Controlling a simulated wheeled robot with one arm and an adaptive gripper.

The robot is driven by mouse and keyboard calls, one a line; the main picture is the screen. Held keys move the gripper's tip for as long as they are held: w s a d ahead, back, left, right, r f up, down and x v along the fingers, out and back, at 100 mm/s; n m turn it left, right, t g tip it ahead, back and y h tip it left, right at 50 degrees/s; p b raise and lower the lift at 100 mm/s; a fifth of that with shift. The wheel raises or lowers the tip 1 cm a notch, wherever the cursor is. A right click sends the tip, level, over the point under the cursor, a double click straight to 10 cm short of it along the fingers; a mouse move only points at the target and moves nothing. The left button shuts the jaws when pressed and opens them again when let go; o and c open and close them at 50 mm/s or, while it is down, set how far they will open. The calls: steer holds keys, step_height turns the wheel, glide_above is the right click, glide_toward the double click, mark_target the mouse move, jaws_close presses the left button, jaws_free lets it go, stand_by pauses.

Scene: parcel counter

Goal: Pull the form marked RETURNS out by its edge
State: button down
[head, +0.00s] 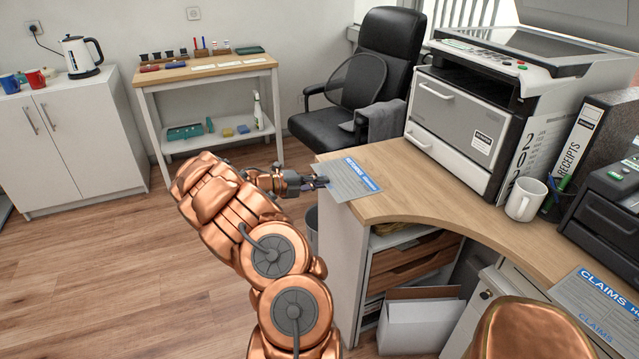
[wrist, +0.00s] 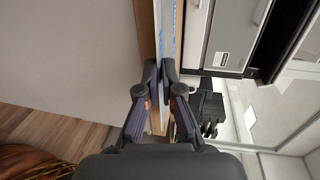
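The RETURNS form (head: 352,179) is a grey-blue sheet with a blue header strip, lying at the left end of the wooden counter (head: 400,190). Its left part reaches the counter's edge, where my gripper (head: 320,182) meets it. In the wrist view the form shows nearly edge-on as a thin pale and blue strip (wrist: 165,30), running down between the fingers. My gripper (wrist: 159,75) has its two dark fingers close together, one on each side of the sheet, pinching its edge. The exact contact is partly hidden by the fingertips.
A second form, marked CLAIMS (head: 600,300), lies at the counter's right front. A printer (head: 470,120), white mug (head: 526,198), pen cup (head: 556,204) and RECEIPTS binder (head: 590,140) stand behind. Open shelves (head: 410,265) are below. The floor to the left is clear.

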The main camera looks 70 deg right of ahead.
stand_by(0.4)
steer(key=p+v, duration=0.3)
steer(key=shift+w+a+f, duration=0.1)
steer(key=shift+w+a, duration=0.15)
steer(key=shift+w, duration=0.05)
steer(key=shift+w+a+r+p, duration=1.35)
steer(key=shift+w+r+p, duration=0.15)
steer(key=shift+p, duration=0.85)
steer(key=shift+w, duration=0.1)
